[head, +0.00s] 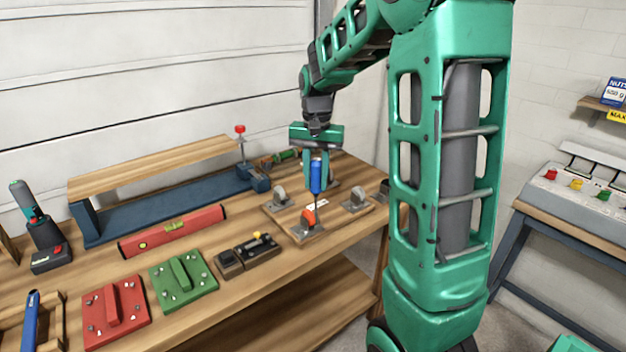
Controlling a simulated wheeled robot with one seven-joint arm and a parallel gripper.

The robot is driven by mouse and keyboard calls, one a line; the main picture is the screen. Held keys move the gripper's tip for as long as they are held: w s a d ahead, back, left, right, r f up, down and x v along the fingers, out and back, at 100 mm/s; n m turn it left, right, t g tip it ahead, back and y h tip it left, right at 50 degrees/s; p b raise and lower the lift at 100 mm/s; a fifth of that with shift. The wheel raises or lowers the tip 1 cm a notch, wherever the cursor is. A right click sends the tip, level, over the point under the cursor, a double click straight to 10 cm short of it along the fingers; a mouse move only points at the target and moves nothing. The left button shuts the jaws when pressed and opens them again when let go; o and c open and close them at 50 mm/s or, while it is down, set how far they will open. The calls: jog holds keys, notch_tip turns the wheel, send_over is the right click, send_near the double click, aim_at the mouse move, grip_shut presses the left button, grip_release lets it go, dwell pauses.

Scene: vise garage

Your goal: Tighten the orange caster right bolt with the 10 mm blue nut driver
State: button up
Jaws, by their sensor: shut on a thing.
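My gripper (317,170) points down over the right part of the workbench and is shut on the blue nut driver (316,178). The driver stands upright, its thin shaft reaching down behind or beside the orange caster (308,217). The orange caster sits at the front of a wooden board (285,221) on a grey plate. The bolts are too small to make out, and I cannot tell whether the driver's tip touches one.
A red level (172,232), a green plate (184,281), a red plate (116,312) and a dark box with a yellow knob (257,247) lie left of the board. A raised wooden shelf (155,165) stands behind. A control panel (580,190) is at the right.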

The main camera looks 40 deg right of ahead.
aim_at(316, 160)
jog(key=shift+m, duration=1)
jog(key=shift+r, duration=3.5)
